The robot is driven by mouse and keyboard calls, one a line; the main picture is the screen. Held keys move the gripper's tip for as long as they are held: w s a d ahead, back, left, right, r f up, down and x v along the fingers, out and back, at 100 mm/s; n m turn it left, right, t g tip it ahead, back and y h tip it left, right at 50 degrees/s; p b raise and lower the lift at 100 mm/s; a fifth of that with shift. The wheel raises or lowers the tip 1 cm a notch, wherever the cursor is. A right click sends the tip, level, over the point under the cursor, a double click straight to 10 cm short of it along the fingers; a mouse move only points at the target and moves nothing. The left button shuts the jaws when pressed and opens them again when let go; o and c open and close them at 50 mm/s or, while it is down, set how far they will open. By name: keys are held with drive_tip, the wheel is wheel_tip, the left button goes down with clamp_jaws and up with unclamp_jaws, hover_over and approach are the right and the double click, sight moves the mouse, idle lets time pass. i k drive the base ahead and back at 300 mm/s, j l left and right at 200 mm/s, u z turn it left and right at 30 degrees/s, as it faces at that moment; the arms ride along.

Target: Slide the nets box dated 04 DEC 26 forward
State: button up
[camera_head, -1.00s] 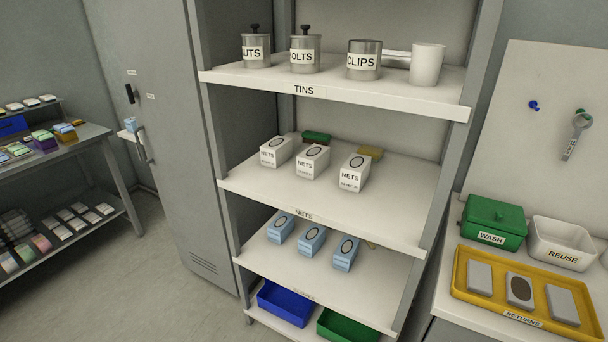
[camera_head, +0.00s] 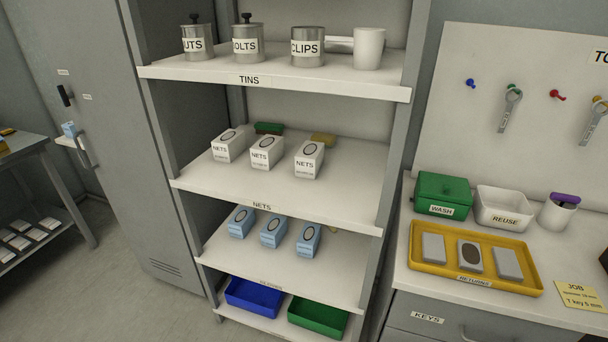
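Three white boxes labelled NETS stand in a row on the middle shelf (camera_head: 330,197): a left nets box (camera_head: 228,149), a middle nets box (camera_head: 265,155) and a right nets box (camera_head: 308,161). Each has a dark oval on top and small print under the word NETS. The print is too small to read, so I cannot tell which box is dated 04 DEC 26. A green item (camera_head: 268,128) lies behind the left and middle boxes, and a yellow item (camera_head: 323,140) behind the right one. My gripper is not in view.
The shelf above holds tins (camera_head: 307,47) and a white mug (camera_head: 368,48). Light blue boxes (camera_head: 273,231) stand below, over blue (camera_head: 254,295) and green bins (camera_head: 318,316). A counter with a yellow tray (camera_head: 430,262) is right; a grey cabinet (camera_head: 100,120) is left. The middle shelf's right side is clear.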

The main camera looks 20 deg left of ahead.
sight(309, 160)
drive_tip(key=u, duration=1.9)
drive_tip(key=i+l, duration=0.1)
drive_tip(key=l, duration=0.45)
drive_tip(key=i+l, duration=0.1)
drive_tip(key=l, duration=0.4)
drive_tip(key=i+l, duration=0.15)
drive_tip(key=l, duration=0.4)
drive_tip(key=i+l+u, duration=0.1)
drive_tip(key=l, duration=0.4)
